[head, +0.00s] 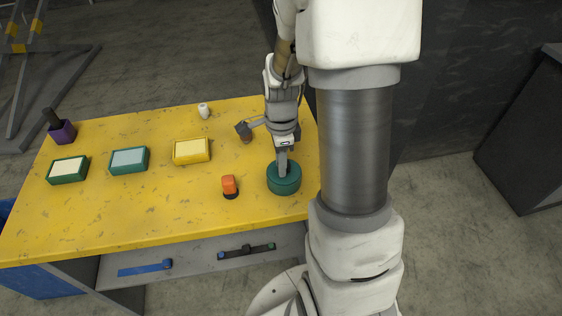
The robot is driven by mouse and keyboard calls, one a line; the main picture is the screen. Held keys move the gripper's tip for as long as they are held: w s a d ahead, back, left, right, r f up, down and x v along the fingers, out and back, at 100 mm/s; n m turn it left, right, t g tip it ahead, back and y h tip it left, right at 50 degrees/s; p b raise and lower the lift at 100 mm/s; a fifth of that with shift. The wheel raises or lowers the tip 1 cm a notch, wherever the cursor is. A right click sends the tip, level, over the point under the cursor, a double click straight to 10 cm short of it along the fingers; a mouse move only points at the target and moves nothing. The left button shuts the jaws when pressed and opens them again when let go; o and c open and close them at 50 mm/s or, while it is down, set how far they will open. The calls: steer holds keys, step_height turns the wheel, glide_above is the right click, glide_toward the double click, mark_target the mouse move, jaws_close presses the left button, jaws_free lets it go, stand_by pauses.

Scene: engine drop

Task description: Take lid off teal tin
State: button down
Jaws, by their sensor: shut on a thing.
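The teal tin (285,184) is a round, low tin standing near the right end of the yellow workbench. My gripper (283,172) points down at its top and is shut on the lid (291,170) of the tin. The fingers hide the middle of the lid. I cannot tell whether there is a gap between the lid and the tin body.
An orange-topped item (229,185) stands left of the tin. A yellow box (191,151), two green-edged boxes (128,160) (67,170), a purple holder (63,132) and a white bottle (204,110) stand on the workbench (150,215). The front left is clear.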

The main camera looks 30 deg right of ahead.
steer(key=shift+r+p, duration=2.1)
steer(key=shift+r, duration=0.5)
steer(key=shift+f, duration=0.1)
